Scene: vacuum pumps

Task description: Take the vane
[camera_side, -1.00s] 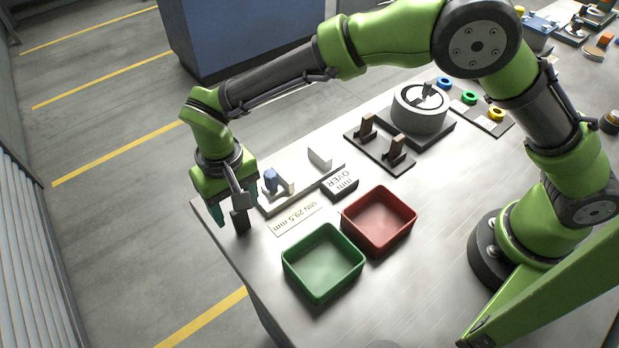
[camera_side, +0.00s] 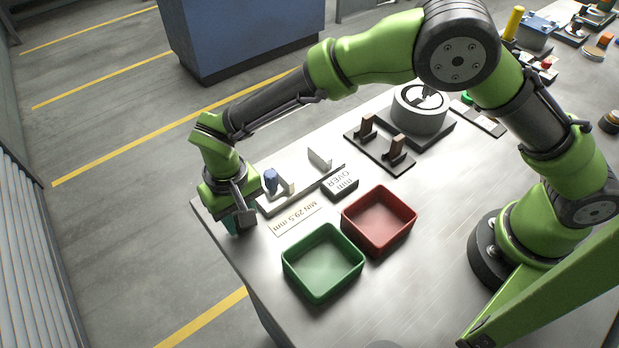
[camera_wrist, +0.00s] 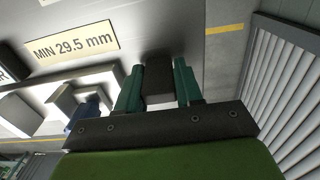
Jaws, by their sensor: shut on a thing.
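The vane (camera_wrist: 158,82) is a dark grey block. It stands between the two teal fingers of my gripper (camera_wrist: 158,88) in the wrist view, with a finger against each side. My gripper (camera_side: 238,226) is shut on it, low at the left corner of the metal bench in the side view. There the fingers and gripper body hide most of the vane. I cannot clearly tell whether the vane touches the bench.
Beside my gripper are a gauge with a blue knob (camera_side: 271,181) and a "MIN 29.5 mm" label (camera_side: 296,217). An "OVER" block (camera_side: 340,187), green tray (camera_side: 287,264) and red tray (camera_side: 411,217) lie rightward. A rack with brown blocks (camera_side: 394,150) and a round pump (camera_side: 420,115) stand behind.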

